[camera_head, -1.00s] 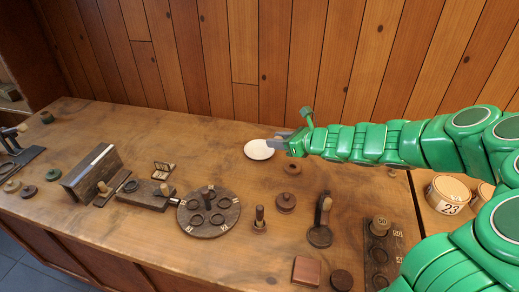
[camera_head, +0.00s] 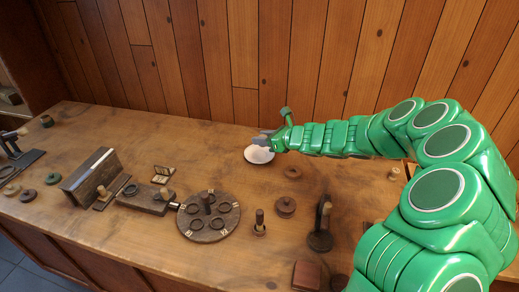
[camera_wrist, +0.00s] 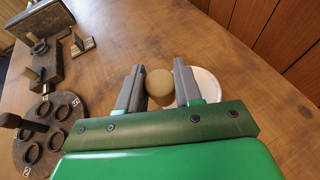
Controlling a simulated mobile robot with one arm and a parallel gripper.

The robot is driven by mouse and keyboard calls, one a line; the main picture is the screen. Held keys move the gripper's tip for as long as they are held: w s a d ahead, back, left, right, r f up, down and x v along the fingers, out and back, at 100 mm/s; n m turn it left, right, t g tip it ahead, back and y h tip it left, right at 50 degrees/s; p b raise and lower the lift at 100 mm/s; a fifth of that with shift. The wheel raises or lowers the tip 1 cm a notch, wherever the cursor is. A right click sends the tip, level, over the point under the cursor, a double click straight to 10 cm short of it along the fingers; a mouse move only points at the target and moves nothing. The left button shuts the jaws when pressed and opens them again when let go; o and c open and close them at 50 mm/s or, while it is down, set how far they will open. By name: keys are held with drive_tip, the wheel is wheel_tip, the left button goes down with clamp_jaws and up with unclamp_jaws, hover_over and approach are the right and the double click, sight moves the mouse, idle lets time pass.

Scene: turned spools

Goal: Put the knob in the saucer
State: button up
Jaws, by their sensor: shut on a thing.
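The knob (camera_wrist: 159,83) is a round, tan-brown piece in the wrist view, between the two grey fingers of my gripper (camera_wrist: 158,86). The fingers are shut on it. The saucer (camera_wrist: 207,83) is a white, shallow round dish; in the wrist view it lies beyond and below the knob, partly hidden by the right finger. In the head view the saucer (camera_head: 258,156) lies on the bench near the wall, with my gripper (camera_head: 262,140) at its far edge or above it. The knob cannot be made out in the head view. The exact height above the saucer cannot be told.
A round dark board with rings (camera_head: 222,228) stands at the middle of the bench. A dark spool (camera_head: 285,207), a ring (camera_head: 292,172) and an upright peg (camera_head: 259,224) stand in front of the saucer. The plank wall (camera_head: 190,60) rises close behind. Bench left of the saucer is clear.

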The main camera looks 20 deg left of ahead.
hover_over(260, 155)
drive_tip(key=f, duration=0.6)
drive_tip(key=shift+s, duration=0.2)
drive_tip(key=shift+w+a+f, duration=0.15)
drive_tip(key=shift+f, duration=1.65)
drive_tip(key=shift+f, duration=0.15)
drive_tip(key=o, duration=1)
drive_tip(key=shift+d+r, duration=0.2)
drive_tip(key=shift+r, duration=0.05)
drive_tip(key=shift+v, duration=5.85)
